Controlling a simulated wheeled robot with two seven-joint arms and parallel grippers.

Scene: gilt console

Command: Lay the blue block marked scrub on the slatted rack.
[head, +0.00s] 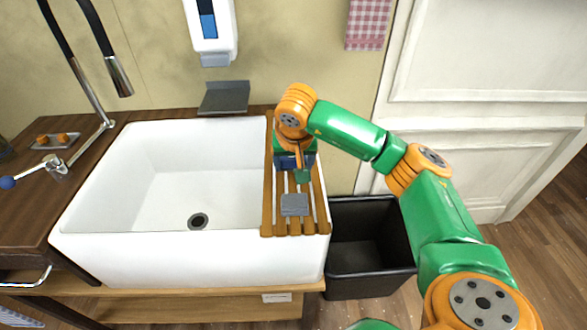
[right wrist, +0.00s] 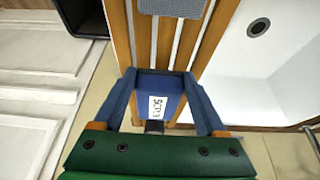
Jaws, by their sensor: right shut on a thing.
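The blue block (head: 285,162) is between the fingers of my right gripper (head: 297,166), at the far end of the slatted rack (head: 267,205). In the right wrist view the block (right wrist: 160,84) shows a white label reading scrub, facing the camera. My right gripper (right wrist: 158,78) is shut on it, one finger on each side. The wooden rack (right wrist: 142,40) runs under and beyond the block. Whether the block touches the slats or hangs just above them, I cannot tell. In the head view the gripper and wrist hide part of the block. My left gripper is out of view.
A grey block (head: 295,205) lies on the near part of the rack. The white sink (head: 175,245) is left of the rack, and a black bin (head: 370,283) stands to its right. A grey wall shelf (head: 225,97) and a soap dispenser (head: 211,30) are behind.

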